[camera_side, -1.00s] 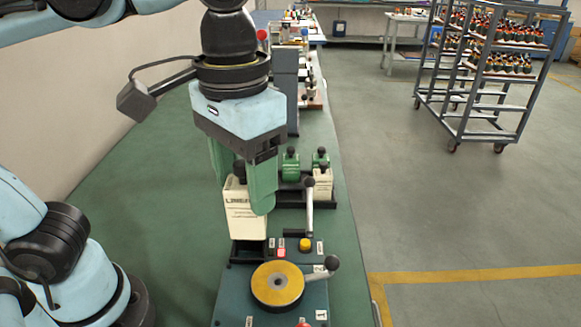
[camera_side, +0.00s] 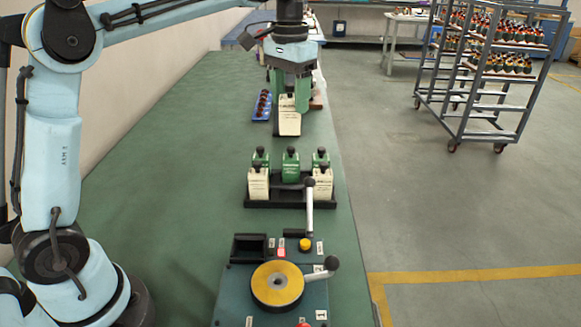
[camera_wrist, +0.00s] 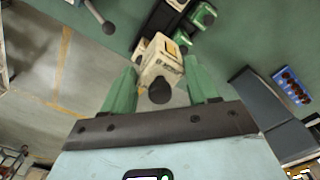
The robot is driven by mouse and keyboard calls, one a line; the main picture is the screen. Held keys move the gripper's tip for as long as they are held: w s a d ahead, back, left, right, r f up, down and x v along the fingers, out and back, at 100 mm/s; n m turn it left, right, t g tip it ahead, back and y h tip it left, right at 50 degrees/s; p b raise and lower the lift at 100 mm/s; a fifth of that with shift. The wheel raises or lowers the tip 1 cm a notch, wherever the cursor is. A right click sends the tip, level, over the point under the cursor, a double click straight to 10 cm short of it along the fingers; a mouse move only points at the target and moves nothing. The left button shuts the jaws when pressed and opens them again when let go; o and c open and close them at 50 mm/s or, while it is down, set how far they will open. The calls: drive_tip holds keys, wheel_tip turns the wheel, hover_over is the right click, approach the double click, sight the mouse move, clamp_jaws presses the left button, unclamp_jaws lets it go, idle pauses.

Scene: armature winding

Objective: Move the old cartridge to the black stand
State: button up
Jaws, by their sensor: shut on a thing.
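The old cartridge, a cream block with printing (camera_side: 288,123) and a dark round knob, is held between the green fingers of my gripper (camera_side: 288,103). It hangs upright, apart from the stand, and looks farther back than it in the side view. The wrist view shows the cartridge (camera_wrist: 160,58) between both fingers (camera_wrist: 162,80), its knob toward the camera. The black stand (camera_side: 290,204) sits on the green bench. It carries three green cartridges at the back and two cream ones at the front corners, with a gap between the cream ones.
The winding machine (camera_side: 235,300) stands in front, with a yellow-topped disc (camera_side: 277,285), an upright lever (camera_side: 309,212) and an empty black holder (camera_side: 249,248). A blue tray of dark parts (camera_side: 262,106) lies behind. The bench left of the stand is clear.

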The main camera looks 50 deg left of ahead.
wheel_tip(320, 180, down, 15)
drive_tip(key=shift+d+f, duration=0.15)
drive_tip(key=shift+f, duration=0.05)
idle(0.6)
drive_tip(key=shift+s+f, duration=0.1)
drive_tip(key=shift+f, duration=1.2)
idle(0.4)
drive_tip(key=o, duration=1.2)
drive_tip(key=shift+r, duration=0.1)
drive_tip(key=shift+r, duration=2.2)
